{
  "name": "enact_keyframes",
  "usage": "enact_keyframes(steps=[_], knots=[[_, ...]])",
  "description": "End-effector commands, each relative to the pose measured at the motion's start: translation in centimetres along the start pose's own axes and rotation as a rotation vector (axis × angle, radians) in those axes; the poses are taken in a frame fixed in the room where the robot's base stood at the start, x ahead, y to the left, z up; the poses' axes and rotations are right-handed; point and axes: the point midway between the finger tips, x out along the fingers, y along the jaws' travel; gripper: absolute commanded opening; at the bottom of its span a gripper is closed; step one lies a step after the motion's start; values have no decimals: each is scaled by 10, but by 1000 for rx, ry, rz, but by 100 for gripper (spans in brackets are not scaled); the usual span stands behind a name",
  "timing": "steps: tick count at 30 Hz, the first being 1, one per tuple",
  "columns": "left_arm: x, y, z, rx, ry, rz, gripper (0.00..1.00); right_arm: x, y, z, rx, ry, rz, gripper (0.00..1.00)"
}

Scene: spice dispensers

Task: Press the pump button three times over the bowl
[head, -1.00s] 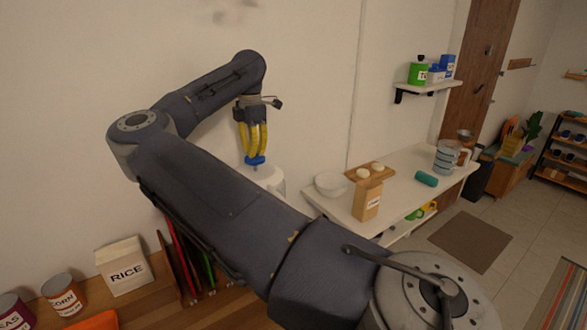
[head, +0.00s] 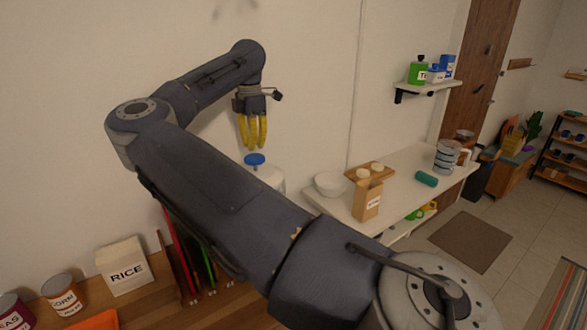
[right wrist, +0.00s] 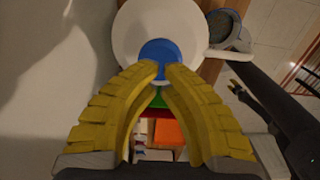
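The blue pump button (head: 255,159) tops a pale, rounded dispenser (head: 270,176), whose lower part is hidden behind my right arm. A white bowl (head: 330,185) sits on the white table; I see no bowl under the dispenser. A small dark part with a yellow tip in the wrist view may be my left gripper (right wrist: 236,88).
The white table (head: 410,180) also holds a tan carton (head: 367,197), a wooden board (head: 360,174) and a teal cylinder (head: 426,179). A rice bag (head: 125,268) and cans (head: 62,293) stand on the wooden counter at lower left.

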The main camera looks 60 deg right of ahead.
Motion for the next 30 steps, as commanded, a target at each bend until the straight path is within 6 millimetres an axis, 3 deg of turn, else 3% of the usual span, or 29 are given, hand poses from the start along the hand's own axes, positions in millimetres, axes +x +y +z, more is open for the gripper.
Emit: enact_keyframes(steps=[9, 30], knots=[[0, 0, 0, 0, 0, 0, 44, -3, 0, 0, 0, 1, 1, 0], [0, 0, 0, 0, 0, 0, 44, -56, 0, 0, 1, 1, 1, 0]])
